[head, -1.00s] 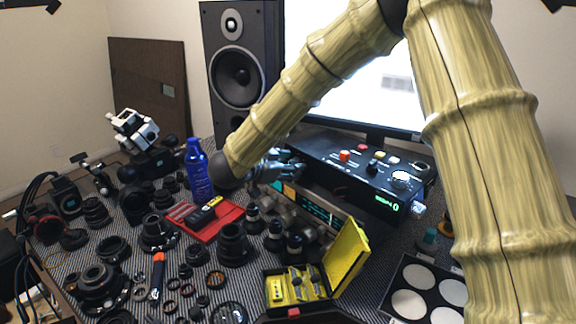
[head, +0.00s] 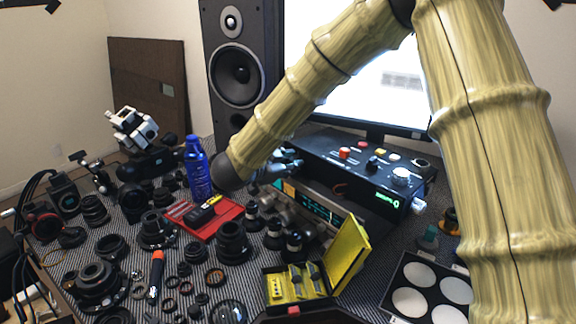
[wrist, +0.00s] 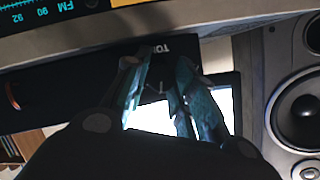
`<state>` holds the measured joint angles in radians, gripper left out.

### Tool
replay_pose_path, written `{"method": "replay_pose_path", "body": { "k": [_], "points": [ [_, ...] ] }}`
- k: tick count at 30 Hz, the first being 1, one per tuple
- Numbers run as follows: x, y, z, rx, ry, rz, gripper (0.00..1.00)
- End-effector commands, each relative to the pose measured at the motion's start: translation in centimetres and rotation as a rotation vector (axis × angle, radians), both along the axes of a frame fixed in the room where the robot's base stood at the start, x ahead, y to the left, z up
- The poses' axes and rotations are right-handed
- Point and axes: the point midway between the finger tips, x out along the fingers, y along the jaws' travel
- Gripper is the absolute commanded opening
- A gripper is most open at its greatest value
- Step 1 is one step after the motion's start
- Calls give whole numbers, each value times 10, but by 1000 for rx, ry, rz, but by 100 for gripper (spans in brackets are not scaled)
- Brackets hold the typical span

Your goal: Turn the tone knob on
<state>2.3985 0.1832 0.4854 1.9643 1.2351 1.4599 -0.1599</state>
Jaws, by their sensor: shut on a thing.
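The tone knob itself is mostly hidden between my fingers. Part of its label, reading "TO", shows on the black panel (wrist: 110,75) beside the fingertips in the wrist view. My gripper (wrist: 164,66) is shut on the knob, with one finger on each side and pale marks on the panel between them. In the head view my gripper (head: 288,163) is at the left end of the black control console (head: 335,160), partly hidden by my arm.
A radio with a lit FM dial (wrist: 40,15) lies close to my fingers. A tall speaker (head: 238,75) and a bright monitor (head: 385,85) stand behind. A blue bottle (head: 197,168), a red tray (head: 225,222) and several lens parts crowd the left.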

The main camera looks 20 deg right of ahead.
Motion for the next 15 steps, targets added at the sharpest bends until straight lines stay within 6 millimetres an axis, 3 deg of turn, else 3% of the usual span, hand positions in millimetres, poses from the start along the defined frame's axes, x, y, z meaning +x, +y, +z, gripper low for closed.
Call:
{"method": "replay_pose_path", "body": {
  "k": [15],
  "points": [
    [-3, -1, -8, 205, -435, 1, 2]
  ]
}}
